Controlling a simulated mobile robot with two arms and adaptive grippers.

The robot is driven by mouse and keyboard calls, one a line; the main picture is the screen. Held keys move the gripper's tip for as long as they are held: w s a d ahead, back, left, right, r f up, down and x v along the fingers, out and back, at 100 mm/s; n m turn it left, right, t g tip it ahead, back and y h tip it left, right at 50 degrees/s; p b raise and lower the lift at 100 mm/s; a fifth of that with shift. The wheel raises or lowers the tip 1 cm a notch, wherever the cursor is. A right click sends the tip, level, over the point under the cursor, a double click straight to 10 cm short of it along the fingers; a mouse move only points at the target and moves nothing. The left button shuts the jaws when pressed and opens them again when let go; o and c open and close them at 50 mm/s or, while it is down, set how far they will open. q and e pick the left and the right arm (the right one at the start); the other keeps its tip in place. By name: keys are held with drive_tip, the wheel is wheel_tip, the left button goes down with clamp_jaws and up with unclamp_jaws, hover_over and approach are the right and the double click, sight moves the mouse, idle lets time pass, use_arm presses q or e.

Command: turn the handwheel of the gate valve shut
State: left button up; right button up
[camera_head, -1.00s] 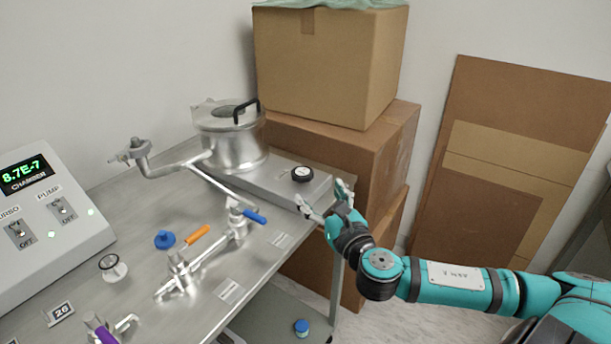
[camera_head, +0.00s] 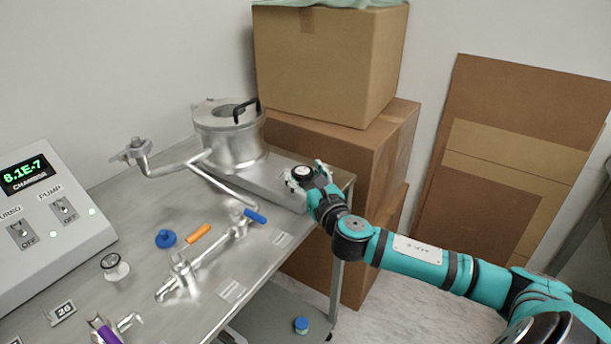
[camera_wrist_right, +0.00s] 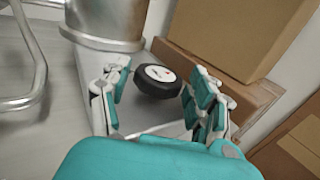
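The gate valve is a flat grey metal body (camera_head: 275,188) beside the round steel chamber (camera_head: 232,140) on the bench. Its handwheel (camera_head: 303,172) is a small black wheel with a white top. In the right wrist view the handwheel (camera_wrist_right: 157,81) lies between the two fingers, with gaps visible on both sides. My right gripper (camera_head: 308,177) is open around the handwheel. In the right wrist view my right gripper (camera_wrist_right: 155,95) has its fingers spread wide. My left gripper is not in view.
A control box (camera_head: 50,215) with a chamber readout and two OFF switches stands at left. Blue-handled (camera_head: 255,216) and orange-handled (camera_head: 199,233) valves and a blue cap (camera_head: 166,238) are on the bench. Cardboard boxes (camera_head: 345,140) stand close behind the handwheel.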

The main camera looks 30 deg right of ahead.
drive_tip(key=c, duration=0.8)
drive_tip(key=h+p, duration=0.1)
drive_tip(key=m+h+p, duration=0.1)
drive_tip(key=m+g+h+p, duration=0.1)
drive_tip(key=shift+a+r, duration=0.25)
drive_tip(key=m+g+h+p, duration=0.1)
drive_tip(key=m+h+p, duration=0.1)
drive_tip(key=h, duration=0.1)
drive_tip(key=shift+w+a, duration=0.15)
drive_tip(key=shift+a+f+m+g+h+p, duration=0.15)
drive_tip(key=shift+m+g+h+p, duration=0.5)
drive_tip(key=shift+m+g+h, duration=0.55)
drive_tip(key=o, duration=1.2)
drive_tip(key=shift+w, duration=0.1)
